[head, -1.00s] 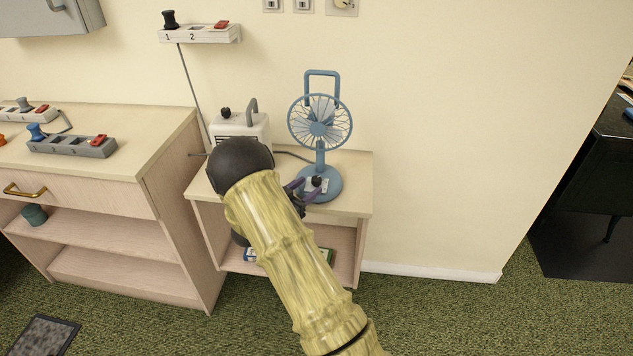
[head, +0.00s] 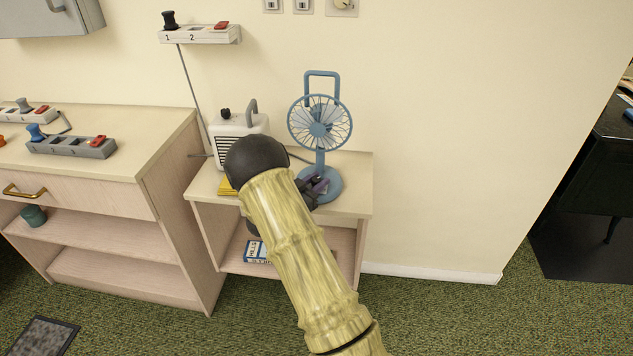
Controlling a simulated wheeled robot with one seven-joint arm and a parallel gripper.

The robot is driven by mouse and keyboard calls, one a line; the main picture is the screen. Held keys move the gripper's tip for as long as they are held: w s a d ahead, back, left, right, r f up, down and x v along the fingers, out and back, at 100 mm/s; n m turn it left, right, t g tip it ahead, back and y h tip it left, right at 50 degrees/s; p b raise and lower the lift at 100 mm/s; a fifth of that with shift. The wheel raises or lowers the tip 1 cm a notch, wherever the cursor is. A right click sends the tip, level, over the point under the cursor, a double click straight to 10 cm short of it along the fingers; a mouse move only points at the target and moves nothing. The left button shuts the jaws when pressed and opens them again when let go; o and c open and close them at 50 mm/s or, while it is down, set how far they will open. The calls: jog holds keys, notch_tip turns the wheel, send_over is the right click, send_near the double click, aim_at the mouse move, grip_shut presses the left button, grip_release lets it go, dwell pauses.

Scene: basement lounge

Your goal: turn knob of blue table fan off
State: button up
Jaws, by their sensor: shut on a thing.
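The blue table fan (head: 319,125) stands upright on the small pale shelf unit (head: 354,187) against the wall. It has a round cage, a handle on top and a round base. My gripper (head: 319,186) is at the front left of the fan's base, in the place where the dark knob showed before. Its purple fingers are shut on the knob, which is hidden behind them. My arm covers part of the shelf in front of the fan.
A white box-shaped appliance (head: 238,136) with a dark knob stands left of the fan. A yellow item (head: 226,187) lies near it, and a blue box (head: 256,252) is on the lower shelf. Power strips (head: 72,146) lie on the left cabinet (head: 140,165). Bare wall is at right.

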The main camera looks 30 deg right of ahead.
jog(key=shift+n+t+y, duration=0.3)
jog(key=shift+n+t, duration=0.1)
jog(key=shift+t, duration=0.3)
jog(key=n+t+y+b, duration=0.2)
jog(key=n+t+y, duration=0.2)
jog(key=t, duration=0.1)
jog(key=shift+f, duration=0.15)
jog(key=shift+n+t+y+b, duration=0.95)
jog(key=shift+n+t+y, duration=0.8)
jog(key=shift+y, duration=0.55)
jog(key=shift+r+n, duration=0.2)
jog(key=shift+n, duration=0.05)
jog(key=o, duration=1)
jog(key=shift+c, duration=0.2)
